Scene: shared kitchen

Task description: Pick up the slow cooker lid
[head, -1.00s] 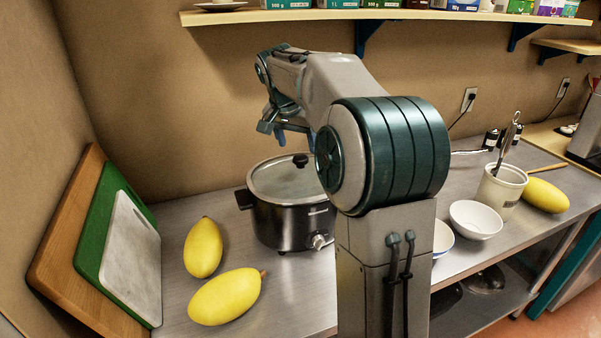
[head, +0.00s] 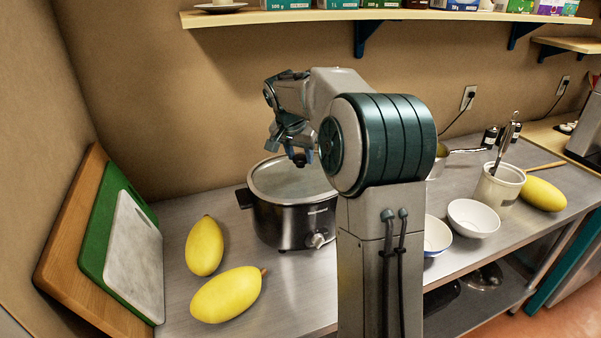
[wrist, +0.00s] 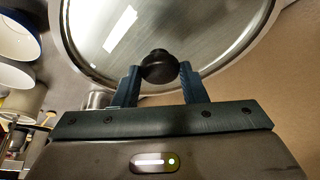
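The slow cooker (head: 290,222) is a black pot with a front dial, standing on the metal counter. Its glass lid (head: 285,182) with a metal rim sits on top; the lid also fills the upper wrist view (wrist: 215,35). The lid's black knob (wrist: 159,66) is between my fingertips in the wrist view. My gripper (head: 294,150) is low over the lid, at the knob. In the wrist view my gripper (wrist: 158,74) is open, one finger on each side of the knob, with narrow gaps showing. My arm hides the right part of the cooker in the head view.
Two yellow melons (head: 204,246) (head: 226,294) lie left of the cooker. Cutting boards (head: 112,245) lean at the far left. White bowls (head: 473,218), a utensil crock (head: 498,186) and another melon (head: 544,195) are to the right. A shelf (head: 390,15) runs above.

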